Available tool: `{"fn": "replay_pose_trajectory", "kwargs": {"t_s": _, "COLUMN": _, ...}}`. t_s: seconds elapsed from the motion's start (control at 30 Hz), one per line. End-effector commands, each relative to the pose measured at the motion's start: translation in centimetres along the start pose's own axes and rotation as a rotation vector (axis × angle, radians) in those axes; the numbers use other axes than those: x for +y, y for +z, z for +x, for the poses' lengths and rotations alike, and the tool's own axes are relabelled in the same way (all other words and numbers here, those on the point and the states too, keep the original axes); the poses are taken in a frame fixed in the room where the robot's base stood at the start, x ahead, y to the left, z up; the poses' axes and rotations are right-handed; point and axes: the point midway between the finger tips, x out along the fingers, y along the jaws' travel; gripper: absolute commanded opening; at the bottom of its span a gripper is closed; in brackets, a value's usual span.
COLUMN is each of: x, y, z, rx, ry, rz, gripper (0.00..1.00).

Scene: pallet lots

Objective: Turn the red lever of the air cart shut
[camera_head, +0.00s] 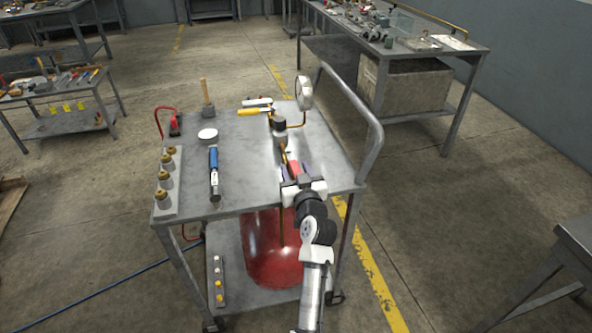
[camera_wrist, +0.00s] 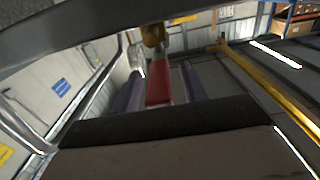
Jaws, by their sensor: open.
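The air cart (camera_head: 235,150) stands in the middle of the head view, with a grey top and a red tank (camera_head: 270,255) below. The red lever (camera_head: 294,167) shows near the top's right side. In the wrist view the red lever (camera_wrist: 158,85) hangs below a brass fitting (camera_wrist: 153,35). My gripper (camera_head: 294,173) is open over the cart's right part. In the wrist view its two purple fingers (camera_wrist: 160,95) lie on either side of the lever, apparently apart from it. Whether a finger touches it is hard to tell.
A round gauge (camera_head: 305,93) stands on a brass pipe behind the lever. A grey handrail (camera_head: 372,120) borders the cart's right side. A blue-handled tool (camera_head: 213,172), a white disc (camera_head: 208,135), a mallet (camera_head: 206,100) and a row of brass-topped pieces (camera_head: 165,185) occupy the left part.

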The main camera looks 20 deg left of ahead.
Motion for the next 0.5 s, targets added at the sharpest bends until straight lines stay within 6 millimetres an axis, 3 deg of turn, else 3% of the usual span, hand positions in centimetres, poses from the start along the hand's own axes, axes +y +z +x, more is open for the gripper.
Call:
{"fn": "replay_pose_trajectory", "kwargs": {"t_s": 0.1, "x": 0.01, "y": 0.01, "z": -0.02, "rx": 0.0, "ry": 0.0, "rz": 0.0, "gripper": 0.42}}
{"fn": "replay_pose_trajectory", "kwargs": {"t_s": 0.4, "x": 0.01, "y": 0.0, "z": -0.04, "rx": 0.0, "ry": 0.0, "rz": 0.0, "gripper": 0.03}}
{"fn": "replay_pose_trajectory", "kwargs": {"t_s": 0.5, "x": 0.0, "y": 0.0, "z": -0.04, "rx": 0.0, "ry": 0.0, "rz": 0.0, "gripper": 0.0}}
